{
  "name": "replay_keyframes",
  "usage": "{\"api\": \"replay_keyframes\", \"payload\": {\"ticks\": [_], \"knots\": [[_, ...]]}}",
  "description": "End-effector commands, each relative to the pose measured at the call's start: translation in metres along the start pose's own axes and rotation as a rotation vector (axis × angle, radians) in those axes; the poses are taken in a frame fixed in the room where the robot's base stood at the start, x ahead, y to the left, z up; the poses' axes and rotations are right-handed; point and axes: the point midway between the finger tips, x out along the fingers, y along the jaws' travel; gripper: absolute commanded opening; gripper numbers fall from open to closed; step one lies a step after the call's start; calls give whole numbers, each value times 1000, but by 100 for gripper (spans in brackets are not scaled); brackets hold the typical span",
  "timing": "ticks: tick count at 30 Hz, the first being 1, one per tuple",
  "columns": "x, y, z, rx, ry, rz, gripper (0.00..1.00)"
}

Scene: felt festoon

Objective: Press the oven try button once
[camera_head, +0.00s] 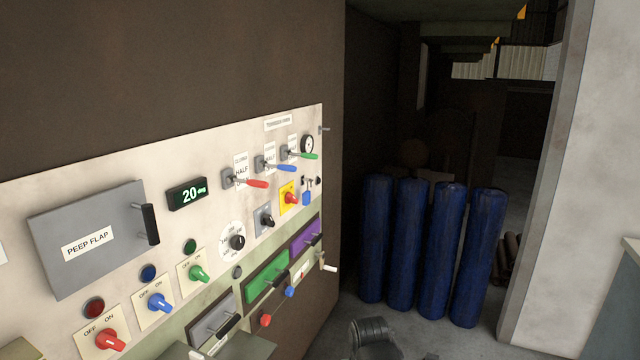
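The oven control panel (215,215) is a pale board on the left, seen at a slant. No label that I can read marks the oven try button, so I cannot tell which control it is. Round red (94,307), blue (148,272) and green (190,246) buttons or lamps sit above matching rotary switches. A small dark round button (237,272) sits below a dial (237,242). My gripper is not recognisable in this view. A dark rounded part (372,337) shows at the bottom edge, and I cannot tell whether it belongs to my arm.
A grey peep flap (90,220) with a black handle, a display reading 20 (187,194) and several coloured levers (250,183) stick out from the panel. Coloured drawers (267,276) with handles sit lower. Blue rolls (415,250) stand at right. A pale wall (590,150) bounds the right side.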

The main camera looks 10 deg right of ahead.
Motion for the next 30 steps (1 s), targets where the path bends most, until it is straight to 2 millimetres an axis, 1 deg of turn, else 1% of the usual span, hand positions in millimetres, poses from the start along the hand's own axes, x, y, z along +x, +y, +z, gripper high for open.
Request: {"api": "replay_keyframes", "payload": {"ticks": [1, 6, 8, 30], "knots": [[0, 0, 0, 0, 0, 0, 35], [0, 0, 0, 0, 0, 0, 9], [0, 0, 0, 0, 0, 0, 0], [0, 0, 0, 0, 0, 0, 0]]}}
